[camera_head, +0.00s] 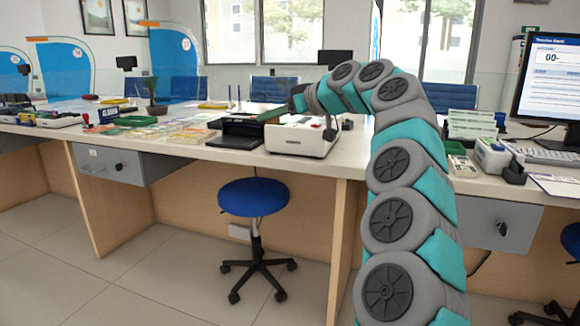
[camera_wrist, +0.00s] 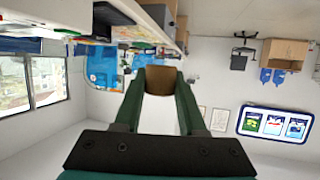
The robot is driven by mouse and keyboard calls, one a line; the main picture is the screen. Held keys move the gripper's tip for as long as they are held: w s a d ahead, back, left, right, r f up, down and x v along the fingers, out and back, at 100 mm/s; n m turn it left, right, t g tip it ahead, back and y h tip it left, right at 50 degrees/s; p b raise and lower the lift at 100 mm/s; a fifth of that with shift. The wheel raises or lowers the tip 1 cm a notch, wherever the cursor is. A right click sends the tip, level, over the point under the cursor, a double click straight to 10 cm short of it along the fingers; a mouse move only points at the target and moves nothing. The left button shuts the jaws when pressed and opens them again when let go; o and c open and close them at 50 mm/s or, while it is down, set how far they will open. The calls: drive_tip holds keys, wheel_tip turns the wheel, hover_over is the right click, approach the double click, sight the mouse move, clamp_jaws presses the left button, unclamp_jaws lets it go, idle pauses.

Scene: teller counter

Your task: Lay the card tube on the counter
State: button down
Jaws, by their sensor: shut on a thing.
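The card tube (camera_wrist: 162,85), a plain brown piece, sits between the two green fingers of my gripper (camera_wrist: 162,98) in the wrist view. The fingers are shut on it, one at each side. In the head view my gripper (camera_head: 270,115) is above the counter (camera_head: 320,166), just over the black printer and the white machine. I cannot make out the tube there. The wrist view is tipped over, with the counter edge along its top, so I cannot tell the tube's height above the counter.
A black printer (camera_head: 237,131) and a white machine (camera_head: 301,138) stand below my gripper. Banknotes (camera_head: 170,131) and a green tray (camera_head: 133,121) lie to the left. A blue stool (camera_head: 253,197) stands in front. A monitor (camera_head: 548,80) and keyboard (camera_head: 548,152) are at right.

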drive_tip(key=shift+d+f, duration=0.2)
drive_tip(key=shift+d, duration=0.1)
drive_tip(key=shift+d+f+m+t+h, duration=0.3)
drive_tip(key=shift+d+f+t, duration=0.1)
drive_tip(key=shift+f, duration=0.3)
drive_tip(key=w+d+f+m+t+h, duration=0.2)
drive_tip(key=d+f+m+h, duration=0.3)
drive_tip(key=d+f, duration=0.4)
drive_tip(key=w+d+f+m+t+h, duration=0.3)
drive_tip(key=d+f+m+h, duration=0.2)
drive_tip(key=f, duration=1.2)
drive_tip(key=d, duration=0.3)
drive_tip(key=shift+d+h, duration=0.35)
drive_tip(key=shift+h, duration=0.05)
drive_tip(key=shift+w+r, duration=0.1)
drive_tip(key=shift+r, duration=0.05)
